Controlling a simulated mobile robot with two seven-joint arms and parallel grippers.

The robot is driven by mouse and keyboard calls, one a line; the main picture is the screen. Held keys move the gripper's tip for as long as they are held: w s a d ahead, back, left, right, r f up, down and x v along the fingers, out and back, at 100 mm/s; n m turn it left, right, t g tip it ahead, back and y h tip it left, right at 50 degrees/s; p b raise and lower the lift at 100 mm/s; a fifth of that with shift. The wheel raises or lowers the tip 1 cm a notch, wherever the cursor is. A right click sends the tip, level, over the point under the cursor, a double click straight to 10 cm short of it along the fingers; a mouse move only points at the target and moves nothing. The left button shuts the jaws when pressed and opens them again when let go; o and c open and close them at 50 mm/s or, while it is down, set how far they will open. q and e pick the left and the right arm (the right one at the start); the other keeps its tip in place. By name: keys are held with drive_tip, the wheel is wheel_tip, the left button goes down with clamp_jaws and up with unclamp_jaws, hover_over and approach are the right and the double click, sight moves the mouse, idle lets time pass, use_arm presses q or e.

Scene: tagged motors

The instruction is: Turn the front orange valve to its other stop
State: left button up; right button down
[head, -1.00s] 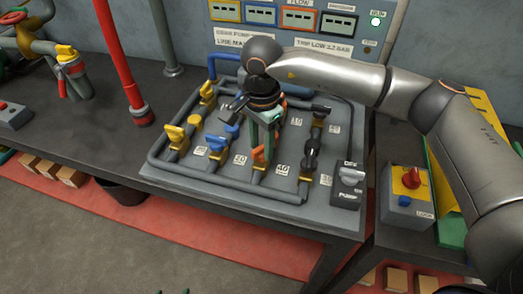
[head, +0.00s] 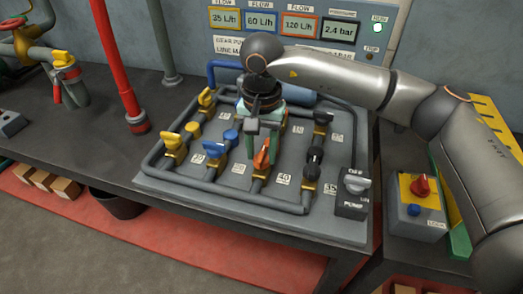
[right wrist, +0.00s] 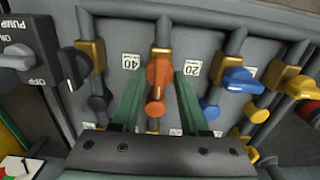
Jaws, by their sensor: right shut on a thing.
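The front orange valve (head: 261,160) sits on a pipe in the front middle of the grey valve panel (head: 230,205). My right gripper (head: 263,142) reaches down over it from behind. In the right wrist view the orange handle (right wrist: 159,73) lies between the two green fingers (right wrist: 160,98), and the gripper is shut on it. The handle runs roughly along its pipe in that view. A round orange knob (right wrist: 155,108) shows just below it. Parts of the valve are hidden by the fingers in the head view. My left gripper is not in view.
Blue (head: 213,152) and yellow (head: 174,143) valves stand to the left, close by. Black valves (head: 314,163) stand to the right. A pump switch box (head: 353,190) and a grey box with a red knob (head: 420,188) are further right. Flow displays (head: 260,22) are behind.

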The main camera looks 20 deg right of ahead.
sight(261, 153)
drive_tip(key=shift+r, duration=0.1)
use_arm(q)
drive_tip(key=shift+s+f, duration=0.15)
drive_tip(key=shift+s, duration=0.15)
use_arm(e)
drive_tip(key=shift+c, duration=2)
unclamp_jaws()
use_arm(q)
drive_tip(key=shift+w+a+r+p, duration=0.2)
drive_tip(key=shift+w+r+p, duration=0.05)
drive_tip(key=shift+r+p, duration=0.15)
use_arm(e)
wheel_tip(261, 153, up, 12)
drive_tip(key=shift+r, duration=0.2)
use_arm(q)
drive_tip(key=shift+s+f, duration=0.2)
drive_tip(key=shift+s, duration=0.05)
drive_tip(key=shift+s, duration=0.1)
